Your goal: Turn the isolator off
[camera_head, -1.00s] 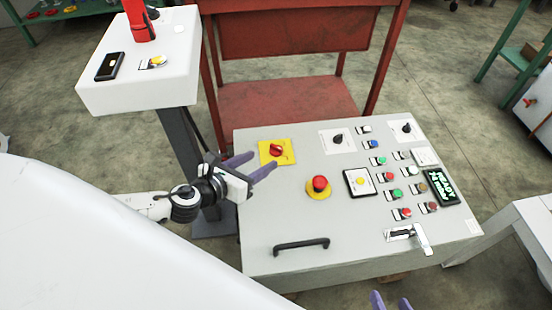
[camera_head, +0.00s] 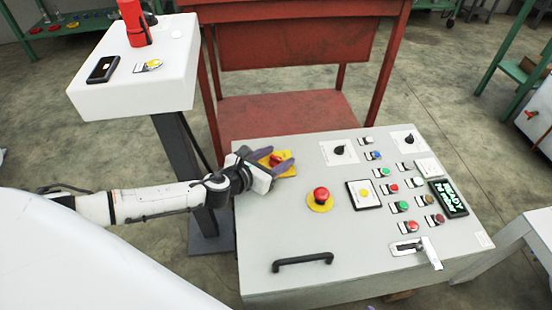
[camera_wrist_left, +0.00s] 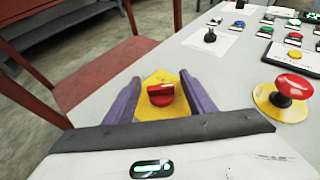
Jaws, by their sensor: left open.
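The isolator is a red rotary knob (camera_wrist_left: 161,94) on a yellow plate (camera_wrist_left: 158,77) at the far left of the grey control panel. In the head view the yellow plate (camera_head: 287,168) is partly hidden by my left gripper (camera_head: 270,157). In the left wrist view my left gripper (camera_wrist_left: 160,98) is open, with one purple finger on each side of the knob. The knob sits between the fingers with gaps on both sides. I cannot tell how deep the fingertips are around it. My right gripper is out of view.
A red mushroom button (camera_head: 320,194) on a yellow ring stands right of the isolator. Black rotary switches, coloured buttons and a small display (camera_head: 448,198) fill the panel's right side. A black handle (camera_head: 302,261) is at the front. A white pedestal box (camera_head: 130,90) stands at the left.

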